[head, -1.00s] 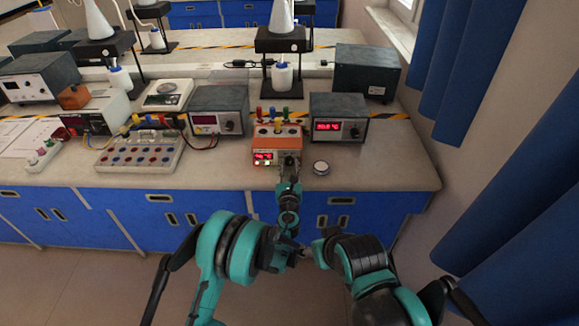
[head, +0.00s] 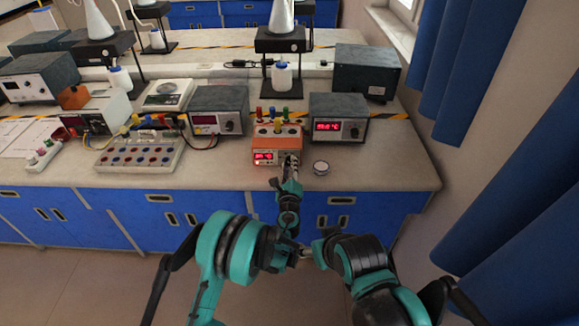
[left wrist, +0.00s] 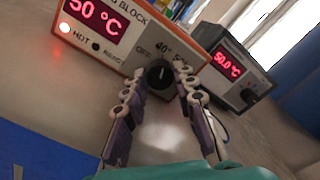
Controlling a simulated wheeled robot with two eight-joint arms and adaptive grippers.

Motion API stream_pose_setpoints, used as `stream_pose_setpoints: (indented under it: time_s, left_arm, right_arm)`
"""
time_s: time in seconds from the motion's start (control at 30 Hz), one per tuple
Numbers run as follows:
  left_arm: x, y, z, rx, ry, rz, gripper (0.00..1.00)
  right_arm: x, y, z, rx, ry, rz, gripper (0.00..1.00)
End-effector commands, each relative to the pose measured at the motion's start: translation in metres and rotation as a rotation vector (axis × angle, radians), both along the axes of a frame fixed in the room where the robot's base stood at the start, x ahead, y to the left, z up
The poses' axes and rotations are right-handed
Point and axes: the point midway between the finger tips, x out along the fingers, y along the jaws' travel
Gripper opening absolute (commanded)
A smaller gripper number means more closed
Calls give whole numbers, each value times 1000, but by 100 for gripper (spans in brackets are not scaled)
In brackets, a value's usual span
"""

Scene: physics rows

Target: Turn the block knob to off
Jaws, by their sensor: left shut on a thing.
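The heating block (head: 277,143) is an orange-topped box with a white front on the bench. In the left wrist view its front panel (left wrist: 110,45) has a red display of about 50 °C and a lit red HOT light. A black knob (left wrist: 159,74) is on the panel, below the labels OFF, 40 and a partly hidden one. Its white mark stands near upright in the picture, not at OFF. My left gripper (head: 291,161) is at the block's front right; its fingers (left wrist: 156,95) are shut on the knob from both sides. My right gripper cannot be made out.
A grey unit (head: 339,118) with a red display stands right of the block, and another (head: 218,110) stands to the left. A small round metal-rimmed item (head: 320,167) lies close right of my gripper. Several coloured-cap items (head: 272,117) show at the block's top.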

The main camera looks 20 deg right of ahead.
Motion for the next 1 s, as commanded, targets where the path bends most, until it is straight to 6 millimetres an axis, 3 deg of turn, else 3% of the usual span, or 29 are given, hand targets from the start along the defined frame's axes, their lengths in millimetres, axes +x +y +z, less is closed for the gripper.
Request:
stream_pose_setpoints:
  time_s: [0.6,1.0]
  left_arm:
    - [0,0,0,-555,160,0,0]
    - [0,0,0,-813,234,1,0]
  right_arm:
    - [0,0,0,0,0,0,62]
    - [0,0,0,0,0,0,62]
